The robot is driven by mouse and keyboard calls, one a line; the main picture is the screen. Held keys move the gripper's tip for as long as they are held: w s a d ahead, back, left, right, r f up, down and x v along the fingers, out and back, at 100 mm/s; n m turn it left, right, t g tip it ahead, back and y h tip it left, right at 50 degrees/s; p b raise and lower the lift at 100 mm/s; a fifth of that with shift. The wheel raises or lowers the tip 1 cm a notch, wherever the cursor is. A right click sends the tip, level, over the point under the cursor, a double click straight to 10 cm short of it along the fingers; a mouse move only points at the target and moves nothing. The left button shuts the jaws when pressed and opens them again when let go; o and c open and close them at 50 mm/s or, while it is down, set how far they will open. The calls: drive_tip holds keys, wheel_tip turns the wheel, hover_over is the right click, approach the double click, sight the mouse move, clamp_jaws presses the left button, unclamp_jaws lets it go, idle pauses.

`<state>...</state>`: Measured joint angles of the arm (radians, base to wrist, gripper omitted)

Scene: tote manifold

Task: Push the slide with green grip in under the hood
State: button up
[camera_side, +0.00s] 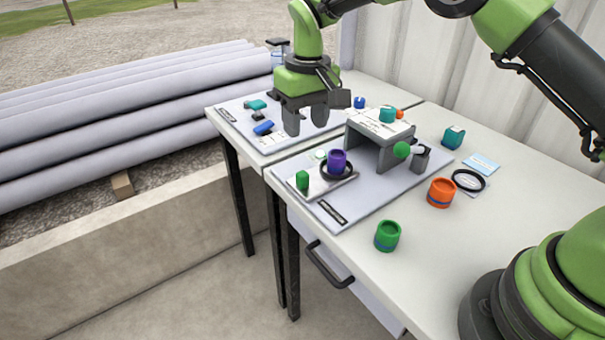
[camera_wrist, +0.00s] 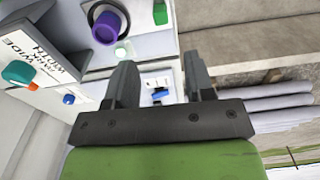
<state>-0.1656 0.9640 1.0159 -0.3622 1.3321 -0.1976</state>
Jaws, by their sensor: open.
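The slide (camera_side: 318,194) is a light plate lying out in front of the hood (camera_side: 362,150). Its upright green grip (camera_side: 302,180) is at the near left end, and also shows at the top of the wrist view (camera_wrist: 160,12). A purple cup (camera_side: 337,159) stands on the slide inside a black ring; the cup also shows in the wrist view (camera_wrist: 106,30). The hood is a grey bridge with a lettered white top and a teal knob (camera_side: 387,115). My gripper (camera_side: 305,122) is open and empty, above the back board, away from the grip.
A green cup (camera_side: 387,236), an orange cup (camera_side: 440,193) and a black ring (camera_side: 468,180) lie on the right table. The back board (camera_side: 240,118) carries teal and blue parts. The front table edge is close to the slide.

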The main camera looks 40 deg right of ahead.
sight(302, 173)
drive_tip(key=f, duration=0.2)
drive_tip(key=shift+w+a+f, duration=0.15)
drive_tip(key=shift+w+f, duration=0.1)
drive_tip(key=shift+f, duration=0.05)
wheel_tip(302, 173, down, 10)
drive_tip(key=shift+r, duration=0.1)
